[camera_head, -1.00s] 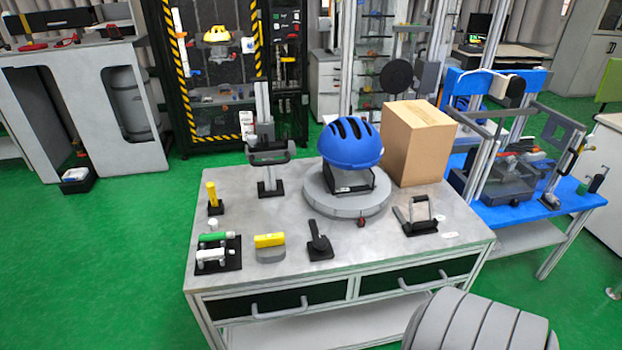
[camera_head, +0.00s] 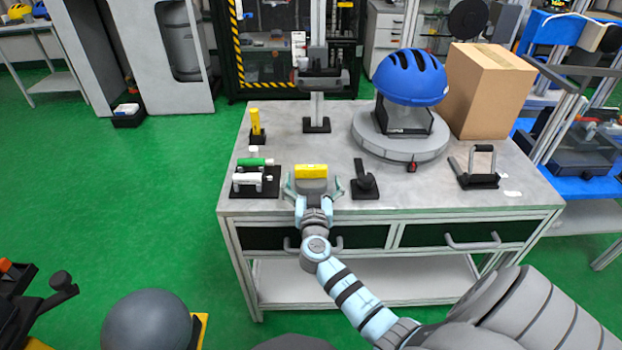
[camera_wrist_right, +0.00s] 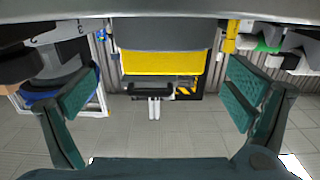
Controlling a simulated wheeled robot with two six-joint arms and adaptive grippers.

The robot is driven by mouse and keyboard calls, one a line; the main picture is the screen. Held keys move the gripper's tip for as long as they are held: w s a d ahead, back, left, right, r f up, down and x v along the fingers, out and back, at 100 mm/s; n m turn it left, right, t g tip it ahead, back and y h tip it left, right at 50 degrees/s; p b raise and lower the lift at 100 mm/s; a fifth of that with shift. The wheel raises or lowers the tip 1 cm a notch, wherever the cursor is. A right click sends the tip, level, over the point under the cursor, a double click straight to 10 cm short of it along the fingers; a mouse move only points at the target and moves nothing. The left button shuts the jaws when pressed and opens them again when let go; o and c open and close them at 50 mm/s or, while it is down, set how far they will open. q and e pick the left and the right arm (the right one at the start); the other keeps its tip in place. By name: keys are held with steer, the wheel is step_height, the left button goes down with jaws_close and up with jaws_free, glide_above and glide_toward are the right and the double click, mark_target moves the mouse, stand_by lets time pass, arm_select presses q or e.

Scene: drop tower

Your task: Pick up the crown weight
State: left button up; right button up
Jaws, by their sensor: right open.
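The likely crown weight (camera_head: 311,171), a grey piece with a yellow bar, sits near the table's front edge. In the right wrist view, the weight (camera_wrist_right: 165,62) shows at the top centre, yellow face and grey part, between the two fingers. My right gripper (camera_head: 314,184) is open, its fingers spread to either side of the weight, with visible gaps and no grip. Its green-padded fingers also show in the right wrist view (camera_wrist_right: 163,88). The gripper hides the weight's lower part in the head view. My left gripper is not in view.
Left of the weight is a black stand (camera_head: 268,186) with green and white cylinders; right is a black lever piece (camera_head: 365,184). Behind are a yellow post (camera_head: 255,122), a blue helmet (camera_head: 411,77) on a round grey base (camera_head: 400,148) and a cardboard box (camera_head: 484,95).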

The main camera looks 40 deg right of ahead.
mark_target(311, 171)
steer(key=x, duration=0.4)
steer(key=shift+w+r, duration=0.15)
steer(key=shift+w, duration=0.25)
steer(key=shift+s, duration=0.1)
steer(key=c, duration=1.8)
steer(key=shift+r, duration=0.1)
steer(key=shift+c, duration=1.3)
steer(key=shift+r, duration=0.1)
